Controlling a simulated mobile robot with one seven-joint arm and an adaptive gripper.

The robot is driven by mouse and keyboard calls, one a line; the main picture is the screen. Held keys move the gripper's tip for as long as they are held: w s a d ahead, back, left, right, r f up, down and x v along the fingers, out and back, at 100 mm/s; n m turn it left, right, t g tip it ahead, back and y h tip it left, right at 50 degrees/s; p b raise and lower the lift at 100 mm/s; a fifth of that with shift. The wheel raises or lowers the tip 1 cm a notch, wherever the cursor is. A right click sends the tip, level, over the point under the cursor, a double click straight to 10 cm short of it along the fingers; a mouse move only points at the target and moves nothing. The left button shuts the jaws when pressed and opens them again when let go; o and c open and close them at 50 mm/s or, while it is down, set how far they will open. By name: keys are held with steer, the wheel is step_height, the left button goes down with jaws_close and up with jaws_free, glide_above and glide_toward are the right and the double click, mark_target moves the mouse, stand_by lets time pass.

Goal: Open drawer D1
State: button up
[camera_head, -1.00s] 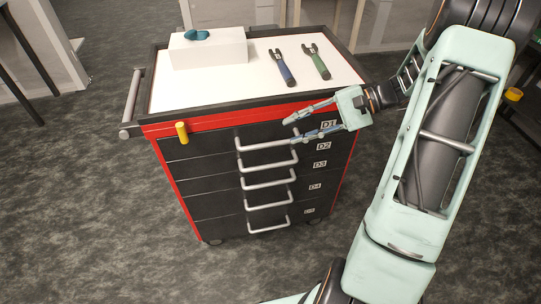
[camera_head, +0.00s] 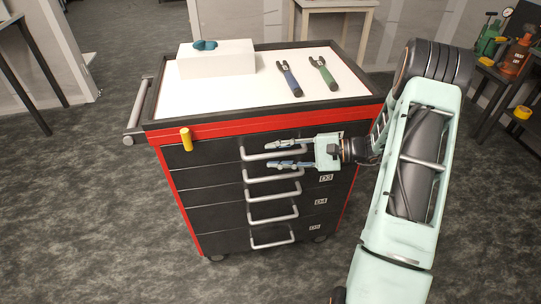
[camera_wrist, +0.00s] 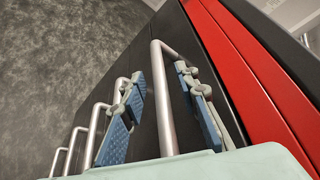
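Drawer D1 (camera_head: 218,152) is the top black drawer of the red and black cabinet, and it looks shut flush with the others. Its pale metal bar handle (camera_head: 251,158) also shows in the wrist view (camera_wrist: 163,105). My gripper (camera_head: 267,155) is open at this handle. In the wrist view its two blue-padded fingers (camera_wrist: 164,105) lie on either side of the bar, with visible gaps, so it is around the handle but not shut on it. The D1 and D2 labels are hidden behind my gripper. A yellow cylinder (camera_head: 186,139) sticks out at D1's upper left.
More handles sit close below, the nearest on the second drawer (camera_head: 273,179). The white top (camera_head: 210,92) carries a white box (camera_head: 217,62), blue-handled pliers (camera_head: 289,77) and green-handled pliers (camera_head: 323,72). A side rail (camera_head: 137,112) is at left. The floor in front is clear.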

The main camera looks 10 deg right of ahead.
steer(key=shift+x, duration=0.95)
steer(key=shift+c, duration=0.3)
jaws_close()
